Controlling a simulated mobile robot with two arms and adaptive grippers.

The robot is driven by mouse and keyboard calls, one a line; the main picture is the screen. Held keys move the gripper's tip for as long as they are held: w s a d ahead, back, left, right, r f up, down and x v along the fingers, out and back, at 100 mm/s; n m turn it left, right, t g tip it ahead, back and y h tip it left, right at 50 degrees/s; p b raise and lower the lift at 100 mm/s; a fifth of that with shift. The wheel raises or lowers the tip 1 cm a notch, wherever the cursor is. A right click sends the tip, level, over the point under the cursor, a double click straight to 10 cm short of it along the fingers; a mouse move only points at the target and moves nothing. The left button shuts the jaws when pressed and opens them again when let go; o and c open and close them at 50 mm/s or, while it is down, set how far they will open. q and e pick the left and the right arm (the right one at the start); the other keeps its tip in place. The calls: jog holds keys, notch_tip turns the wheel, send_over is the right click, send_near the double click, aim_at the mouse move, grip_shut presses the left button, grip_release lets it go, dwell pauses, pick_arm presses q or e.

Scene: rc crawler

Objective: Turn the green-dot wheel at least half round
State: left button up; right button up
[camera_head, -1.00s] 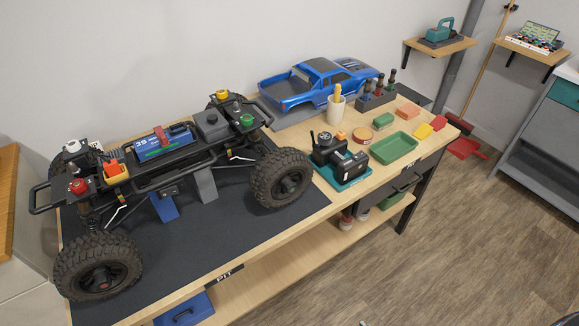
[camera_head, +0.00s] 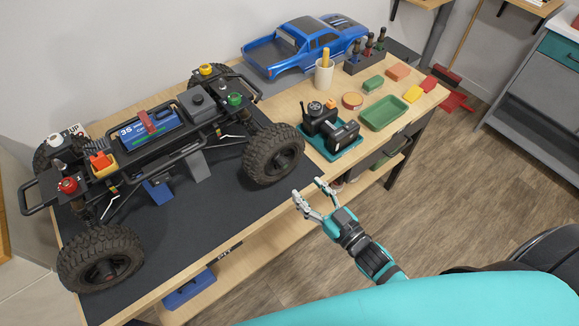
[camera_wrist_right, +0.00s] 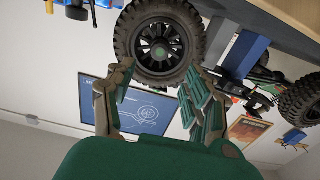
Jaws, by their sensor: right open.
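The green-dot wheel (camera_head: 273,153) is the black knobby tyre at the near right corner of the crawler chassis. In the right wrist view the wheel (camera_wrist_right: 183,47) shows face-on, with a small green spot at its hub. My right gripper (camera_head: 309,190) is open and empty, just right of and below the wheel in the head view, with a small gap between them. In the right wrist view its spread fingers (camera_wrist_right: 162,77) point at the wheel, one toward each side of its rim. My left gripper is not in view.
The chassis (camera_head: 150,145) is propped on a stand on a dark mat (camera_head: 215,225). Another wheel (camera_head: 100,259) is at the near left. A teal tray (camera_head: 330,146) with black parts and a green tray (camera_head: 382,113) lie to the right. The floor before the bench is open.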

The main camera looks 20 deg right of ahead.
aim_at(285, 166)
jog(key=p+x, duration=0.1)
jog(key=x, duration=0.6)
jog(key=shift+w+a, duration=0.1)
jog(key=shift+w, duration=0.2)
jog(key=shift+w+a, duration=0.15)
jog(key=shift+w, duration=0.25)
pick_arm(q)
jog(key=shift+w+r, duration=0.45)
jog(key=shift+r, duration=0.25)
pick_arm(e)
grip_shut()
